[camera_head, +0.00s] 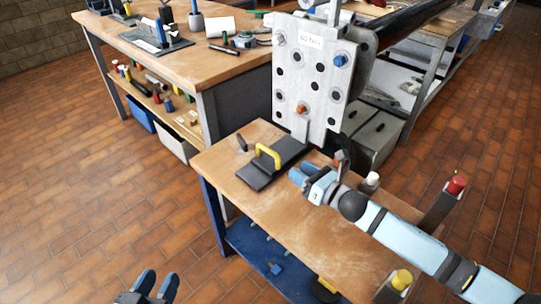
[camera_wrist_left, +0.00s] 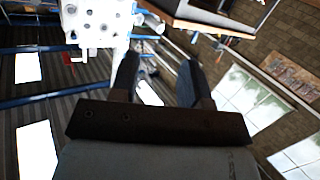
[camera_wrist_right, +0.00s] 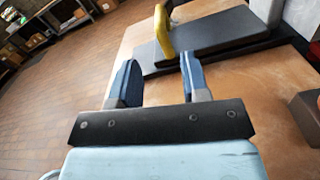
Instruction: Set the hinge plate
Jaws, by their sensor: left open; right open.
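A dark flat plate with a yellow handle (camera_head: 268,157) lies on the small wooden table; I take it for the hinge plate. In the right wrist view the plate (camera_wrist_right: 215,35) lies beyond my fingers, its yellow handle at the upper middle. My right gripper (camera_head: 297,176) is open and empty over the table, just right of the plate and apart from it. The white flange (camera_head: 315,90) with several holes stands upright behind the table, with orange and blue pieces on its face. It also shows in the left wrist view (camera_wrist_left: 97,20). My left gripper (camera_head: 157,286) is open and empty, low at the left, away from the table.
The small table (camera_head: 290,245) has bare wood at its front. A small dark piece (camera_head: 242,143) stands left of the plate. A red-topped post (camera_head: 456,186) and a yellow-topped post (camera_head: 401,280) stand at the right. A larger workbench (camera_head: 200,60) with tools is behind left.

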